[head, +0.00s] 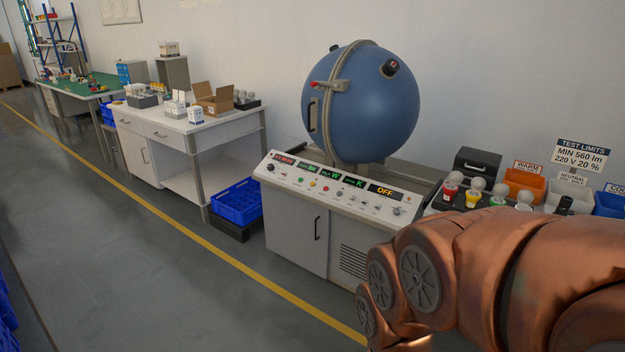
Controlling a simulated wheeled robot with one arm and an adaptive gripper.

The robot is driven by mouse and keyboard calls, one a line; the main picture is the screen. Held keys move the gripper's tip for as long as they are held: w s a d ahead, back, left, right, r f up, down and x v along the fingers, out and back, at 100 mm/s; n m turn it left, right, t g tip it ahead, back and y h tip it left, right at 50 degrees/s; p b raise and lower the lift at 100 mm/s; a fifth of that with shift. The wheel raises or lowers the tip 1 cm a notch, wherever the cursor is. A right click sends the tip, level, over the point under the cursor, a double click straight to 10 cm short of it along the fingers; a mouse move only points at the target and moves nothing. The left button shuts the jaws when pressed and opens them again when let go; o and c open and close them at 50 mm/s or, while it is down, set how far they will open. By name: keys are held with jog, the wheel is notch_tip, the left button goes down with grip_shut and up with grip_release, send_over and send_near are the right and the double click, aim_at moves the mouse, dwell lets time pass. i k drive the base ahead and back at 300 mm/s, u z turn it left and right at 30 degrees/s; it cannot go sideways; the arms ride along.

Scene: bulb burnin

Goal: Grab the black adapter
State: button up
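I cannot clearly make out the black adapter. A small dark upright piece (565,203) shows just above my arm at the right, beside the bulbs; I cannot tell whether it is the adapter. Bulbs stand in a row there, among them one in a red holder (449,190) and one in a yellow holder (473,198). My copper-coloured arm fills the lower right and hides much of the surface there. My gripper is not in view.
A blue sphere (365,105) stands on a control cabinet (296,228) with an "OFF" display. A black box (477,163), an orange bin (523,184) and a blue bin (608,204) stand behind the bulbs.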

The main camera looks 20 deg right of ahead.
aim_at(565, 202)
jog(key=z, duration=1.7)
jog(key=i, duration=1.75)
jog(key=u, duration=0.45)
